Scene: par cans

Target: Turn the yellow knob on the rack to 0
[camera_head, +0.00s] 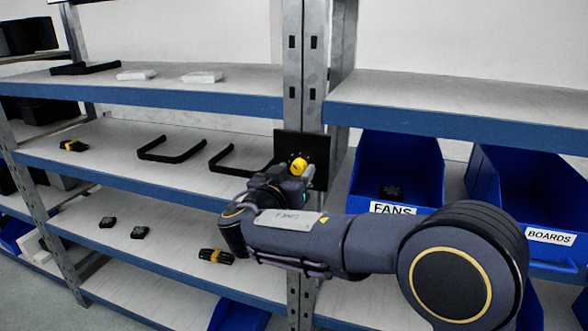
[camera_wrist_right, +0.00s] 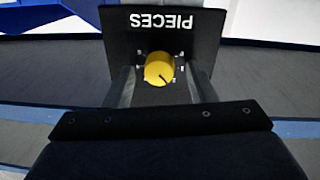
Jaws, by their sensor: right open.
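The yellow knob (camera_head: 299,166) sits on a black panel (camera_head: 316,146) fixed to the rack's upright post. In the right wrist view the knob (camera_wrist_right: 159,69) shows a dark pointer line toward its lower right, and the panel (camera_wrist_right: 205,35) reads PIECES upside down. Small marks ring the knob, too small to read. My right gripper (camera_wrist_right: 158,85) is open, with one finger on each side of the knob; I cannot tell whether they touch it. In the head view my right gripper (camera_head: 290,183) is just below the knob, partly hidden by its own wrist. My left gripper is not in view.
A metal post (camera_head: 306,60) carries the panel between shelves. Blue bins labelled FANS (camera_head: 393,160) and BOARDS (camera_head: 548,185) stand to the right. Black handles (camera_head: 170,153) lie on the left middle shelf, and a black and yellow piece (camera_head: 216,256) lies below.

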